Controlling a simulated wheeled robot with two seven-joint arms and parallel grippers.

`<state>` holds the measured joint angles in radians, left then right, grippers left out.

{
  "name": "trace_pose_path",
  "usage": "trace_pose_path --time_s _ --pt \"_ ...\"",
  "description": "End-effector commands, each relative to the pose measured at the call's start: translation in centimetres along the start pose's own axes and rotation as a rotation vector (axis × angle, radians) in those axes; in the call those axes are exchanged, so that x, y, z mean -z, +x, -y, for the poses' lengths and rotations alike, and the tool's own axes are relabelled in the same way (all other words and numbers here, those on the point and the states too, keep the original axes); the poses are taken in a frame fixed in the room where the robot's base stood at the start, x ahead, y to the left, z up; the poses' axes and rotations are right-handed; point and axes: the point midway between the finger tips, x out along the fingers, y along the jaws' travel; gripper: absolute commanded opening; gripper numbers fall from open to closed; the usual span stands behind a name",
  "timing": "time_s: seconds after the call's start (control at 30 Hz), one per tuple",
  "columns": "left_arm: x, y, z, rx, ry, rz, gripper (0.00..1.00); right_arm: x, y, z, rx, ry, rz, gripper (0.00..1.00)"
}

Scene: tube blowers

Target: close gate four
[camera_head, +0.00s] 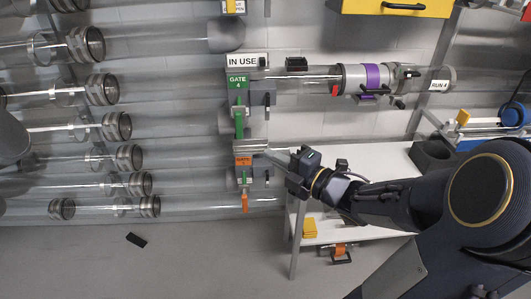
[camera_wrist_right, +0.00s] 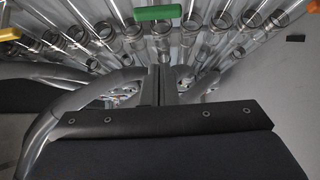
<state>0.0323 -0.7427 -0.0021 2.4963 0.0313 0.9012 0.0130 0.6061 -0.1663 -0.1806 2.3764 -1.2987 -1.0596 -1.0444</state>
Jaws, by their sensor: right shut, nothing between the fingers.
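The gate with the green label (camera_head: 238,82), which seems to read gate 4, is at the centre of the head view. A green handle (camera_head: 239,125) hangs below its label. A green handle also shows at the top of the right wrist view (camera_wrist_right: 158,13), ahead of the fingers. My right gripper (camera_head: 268,152) comes in from the right, below and right of the green handle, close to a lower orange-labelled gate (camera_head: 243,161). Its fingers (camera_wrist_right: 160,85) are together and empty, apart from the green handle. My left gripper is not in view.
An "IN USE" sign (camera_head: 247,60) sits above the gate. A clear tube with a purple band (camera_head: 373,77) runs right, marked "RUN 4" (camera_head: 440,85). An orange handle (camera_head: 245,200) hangs below. Several clear tubes with metal collars (camera_head: 122,127) fill the left. A white shelf (camera_head: 375,158) is right.

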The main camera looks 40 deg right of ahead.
Motion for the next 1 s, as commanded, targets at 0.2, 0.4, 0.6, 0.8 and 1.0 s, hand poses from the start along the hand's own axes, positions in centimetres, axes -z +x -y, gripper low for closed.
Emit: trace_pose_path --time_s 0.2,0.4,0.6,0.8,1.0 --pt "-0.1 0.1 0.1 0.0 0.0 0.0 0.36 0.1 4.5 0.0 0.001 0.004 -0.005 0.0" --pt "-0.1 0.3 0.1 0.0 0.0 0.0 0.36 0.1 8.7 0.0 0.0 0.005 -0.004 0.0" --pt "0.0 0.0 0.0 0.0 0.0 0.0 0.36 -2.0 10.7 -0.1 0.001 0.004 0.001 0.0" --pt "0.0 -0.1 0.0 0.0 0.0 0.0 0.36 -2.8 11.5 -0.1 0.001 0.005 0.002 0.0" --pt "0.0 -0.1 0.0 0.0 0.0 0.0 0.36 -2.8 11.5 -0.1 0.001 0.005 0.002 0.0"
